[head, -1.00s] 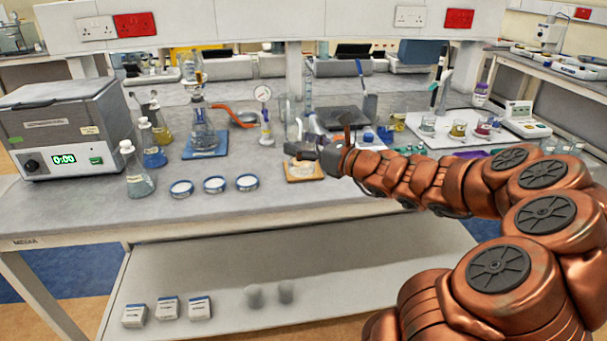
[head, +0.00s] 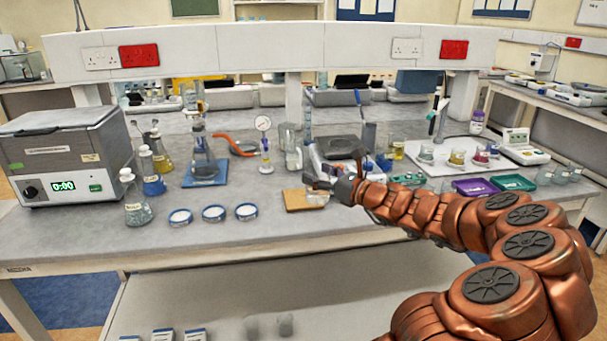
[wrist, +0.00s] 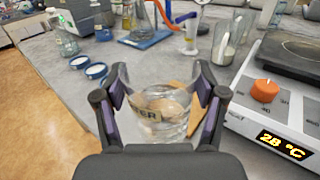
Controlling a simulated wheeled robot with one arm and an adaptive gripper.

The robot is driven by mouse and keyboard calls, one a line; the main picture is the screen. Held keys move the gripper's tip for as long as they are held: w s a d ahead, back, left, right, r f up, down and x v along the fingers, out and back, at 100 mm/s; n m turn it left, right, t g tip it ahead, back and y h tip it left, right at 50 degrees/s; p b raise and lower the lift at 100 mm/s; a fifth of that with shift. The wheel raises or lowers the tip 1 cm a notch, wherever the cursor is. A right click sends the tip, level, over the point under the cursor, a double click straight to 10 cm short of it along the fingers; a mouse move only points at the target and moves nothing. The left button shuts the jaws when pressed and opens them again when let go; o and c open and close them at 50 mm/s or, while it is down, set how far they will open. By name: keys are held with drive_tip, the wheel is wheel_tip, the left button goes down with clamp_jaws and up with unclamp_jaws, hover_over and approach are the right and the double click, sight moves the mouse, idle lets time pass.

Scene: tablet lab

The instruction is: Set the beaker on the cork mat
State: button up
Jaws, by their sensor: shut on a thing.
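The clear glass beaker (wrist: 160,112) with a dark-lettered label is between the two fingers of my gripper (wrist: 160,100) in the wrist view, and the fingers are shut on it. It looks upright. In the head view the beaker (head: 316,198) shows small below my gripper (head: 320,184), at the right part of the cork mat (head: 297,201). In the wrist view a strip of the cork mat (wrist: 181,88) shows behind and right of the beaker. I cannot tell whether the beaker's base touches the mat.
A hotplate (wrist: 290,95) reading 28 °C stands close to the right of my gripper, with an orange knob (wrist: 265,91). Several petri dishes (head: 213,213) lie left of the mat. A flask on a blue mat (head: 205,173) and a glass cylinder (head: 290,150) stand behind.

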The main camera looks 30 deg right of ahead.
drive_tip(key=shift+w+d+f+p, duration=0.25)
drive_tip(key=shift+w+f, duration=0.45)
drive_tip(key=shift+w, duration=0.8)
drive_tip(key=shift+w+d+f+p, duration=0.1)
drive_tip(key=shift+w+f+p, duration=0.25)
drive_tip(key=shift+w+f, duration=0.8)
drive_tip(key=shift+w+d+f+p, duration=0.1)
drive_tip(key=shift+w+f+p, duration=0.2)
drive_tip(key=shift+w, duration=1.6)
drive_tip(key=shift+f, duration=0.15)
drive_tip(key=o, duration=1.3)
drive_tip(key=shift+o, duration=0.2)
drive_tip(key=shift+s, duration=0.15)
drive_tip(key=b+v, duration=0.1)
drive_tip(key=v, duration=1)
drive_tip(key=shift+s+d, duration=0.1)
drive_tip(key=shift+s, duration=0.25)
